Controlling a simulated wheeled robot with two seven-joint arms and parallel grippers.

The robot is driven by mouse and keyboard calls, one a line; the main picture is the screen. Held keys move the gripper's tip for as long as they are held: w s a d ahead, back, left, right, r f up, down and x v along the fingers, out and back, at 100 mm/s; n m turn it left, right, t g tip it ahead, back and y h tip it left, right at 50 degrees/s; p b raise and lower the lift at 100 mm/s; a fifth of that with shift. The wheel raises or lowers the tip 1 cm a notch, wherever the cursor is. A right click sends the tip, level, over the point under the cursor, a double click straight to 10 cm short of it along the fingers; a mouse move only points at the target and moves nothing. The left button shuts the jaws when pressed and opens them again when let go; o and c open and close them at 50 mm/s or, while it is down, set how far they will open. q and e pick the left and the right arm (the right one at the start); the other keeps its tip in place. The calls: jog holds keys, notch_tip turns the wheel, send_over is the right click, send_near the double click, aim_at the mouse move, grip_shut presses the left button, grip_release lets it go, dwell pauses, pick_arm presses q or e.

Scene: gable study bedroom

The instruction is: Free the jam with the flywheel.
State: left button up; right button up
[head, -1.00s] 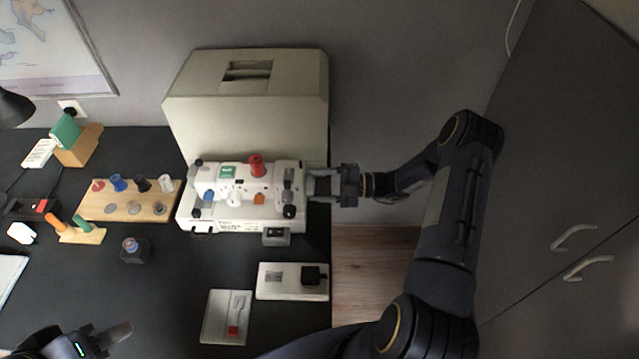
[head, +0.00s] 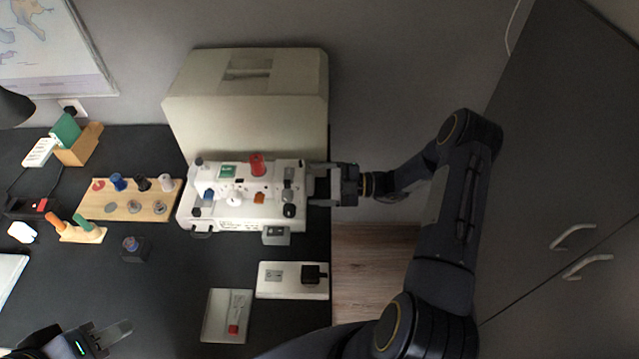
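A white sewing machine (head: 262,219) stands on the dark desk, with a red spool (head: 256,164) on its top. The flywheel is at the machine's right end and I cannot make it out clearly, as my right gripper covers that end. My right gripper (head: 318,184) reaches in from the right, its two fingers pointing left at the machine's right end. The fingers are spread apart; whether they touch the wheel I cannot tell. My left gripper (head: 118,334) is at the lower left over the desk, away from the machine; its fingers overlap in this view.
A beige machine cover (head: 245,115) stands behind. A wooden spool rack (head: 98,210) is to the left. In front lie a white plate with a black block (head: 292,291) and a plate with a red-tipped tool (head: 218,326). The desk's right edge is near my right gripper.

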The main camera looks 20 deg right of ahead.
jog(key=b+v, duration=0.2)
jog(key=v, duration=0.5)
jog(key=shift+s+d, duration=0.2)
jog(key=shift+d, duration=0.15)
jog(key=shift+r, duration=0.15)
